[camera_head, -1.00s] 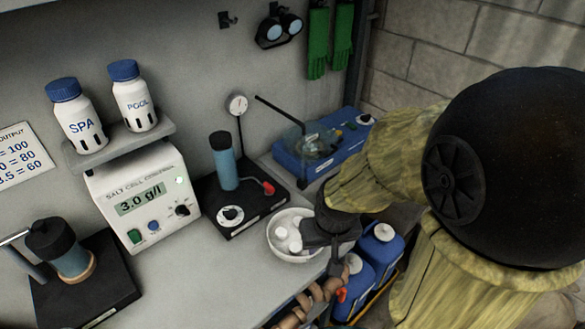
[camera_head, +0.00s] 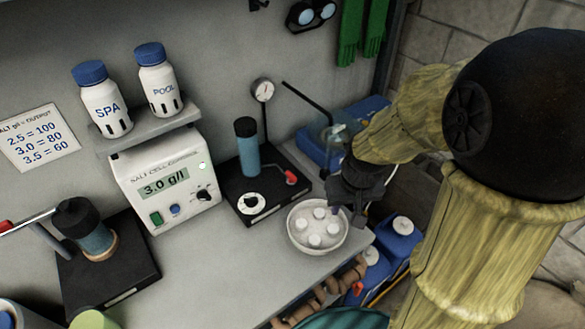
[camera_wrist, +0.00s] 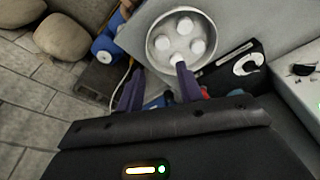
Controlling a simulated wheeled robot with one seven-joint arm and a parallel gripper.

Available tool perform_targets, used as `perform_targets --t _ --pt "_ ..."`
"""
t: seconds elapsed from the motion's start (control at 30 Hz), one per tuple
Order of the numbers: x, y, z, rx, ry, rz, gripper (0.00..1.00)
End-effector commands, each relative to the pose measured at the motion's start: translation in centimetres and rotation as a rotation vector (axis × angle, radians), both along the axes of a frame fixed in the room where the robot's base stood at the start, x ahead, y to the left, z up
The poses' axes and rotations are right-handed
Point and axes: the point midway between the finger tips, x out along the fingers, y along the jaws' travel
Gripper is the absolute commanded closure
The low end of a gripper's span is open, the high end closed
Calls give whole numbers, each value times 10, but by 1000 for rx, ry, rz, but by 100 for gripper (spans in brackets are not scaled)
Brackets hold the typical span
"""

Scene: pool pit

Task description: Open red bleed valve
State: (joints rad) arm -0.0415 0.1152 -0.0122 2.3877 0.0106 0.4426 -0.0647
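A small red lever (camera_head: 291,178), which looks like the bleed valve, sticks out on the right of the blue filter cylinder (camera_head: 247,147) on a black base (camera_head: 268,205). My gripper (camera_head: 347,213) is to the right of the lever and apart from it, beside the white bowl's right rim. In the wrist view my gripper (camera_wrist: 158,88) shows two purple fingers spread wide with nothing held between them. A bit of red (camera_wrist: 205,91) shows just right of the right finger, mostly hidden; I cannot tell surely that it is the lever.
The white bowl (camera_head: 293,238) with several white tablets stands in front of the black base. A gauge (camera_head: 262,91) rises behind the lever. A blue device (camera_head: 312,150) is partly hidden behind my arm. Blue jugs (camera_head: 396,244) stand below the counter's edge. The salt cell controller (camera_head: 140,205) is left.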

Motion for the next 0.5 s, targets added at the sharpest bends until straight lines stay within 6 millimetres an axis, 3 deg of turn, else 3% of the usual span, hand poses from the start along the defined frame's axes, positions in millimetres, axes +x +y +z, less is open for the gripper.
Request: perform_targets --t 0.03,0.2,0.5 --pt "20 6 15 -3 12 32 64" --pt "84 28 39 -18 63 156 64" --pt "178 81 60 -46 149 383 64"
